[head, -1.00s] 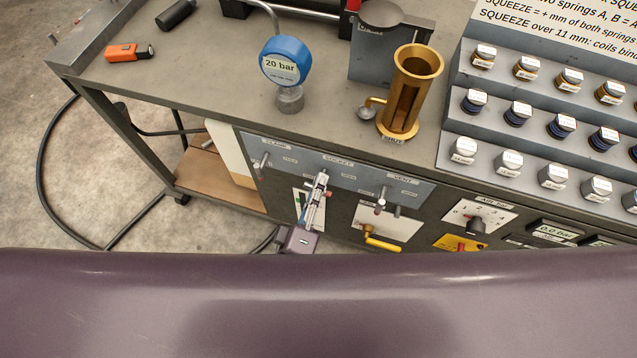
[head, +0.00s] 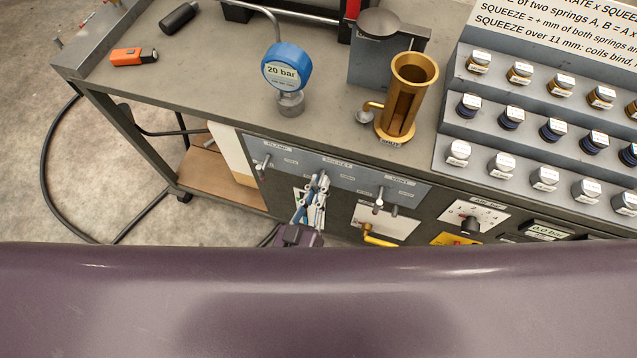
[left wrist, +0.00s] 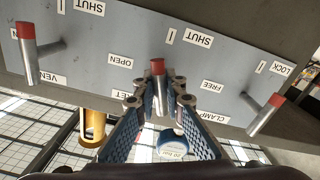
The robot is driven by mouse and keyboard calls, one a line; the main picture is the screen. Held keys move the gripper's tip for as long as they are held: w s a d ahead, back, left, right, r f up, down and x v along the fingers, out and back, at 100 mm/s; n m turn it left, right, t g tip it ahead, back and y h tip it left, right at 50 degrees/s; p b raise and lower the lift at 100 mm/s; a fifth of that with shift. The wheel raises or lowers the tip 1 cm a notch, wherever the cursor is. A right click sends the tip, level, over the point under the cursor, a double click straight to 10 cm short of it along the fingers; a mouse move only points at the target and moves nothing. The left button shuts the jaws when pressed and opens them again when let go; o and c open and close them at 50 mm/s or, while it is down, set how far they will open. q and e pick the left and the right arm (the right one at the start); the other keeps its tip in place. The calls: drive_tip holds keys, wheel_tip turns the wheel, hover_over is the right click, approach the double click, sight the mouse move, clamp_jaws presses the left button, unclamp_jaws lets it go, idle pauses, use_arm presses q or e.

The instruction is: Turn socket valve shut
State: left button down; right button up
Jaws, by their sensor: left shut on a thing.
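The socket valve handle (left wrist: 158,72) is a short metal lever with a red end, in the middle of the grey valve panel (left wrist: 110,35). My left gripper (left wrist: 158,100) is shut on the lever, with one blue-padded finger on each side. In the head view my left gripper (head: 320,178) reaches up to the panel below the SOCKET label, and its fingers largely hide the lever. SHUT and OPEN labels flank the lever in the wrist view. My right gripper is in neither view.
The vent lever (head: 380,198) and the clamp lever (head: 263,162) stand on either side. A yellow handle (head: 378,240) is below the vent lever. On the bench are a blue 20 bar gauge (head: 286,66), a brass cylinder (head: 412,70) and a rack of springs.

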use_arm(q)
drive_tip(key=m, duration=0.5)
drive_tip(key=shift+s+f+m+p, duration=0.1)
drive_tip(key=shift+f+m+p, duration=0.1)
drive_tip(key=shift+m+p, duration=0.2)
drive_tip(key=shift+m, duration=0.3)
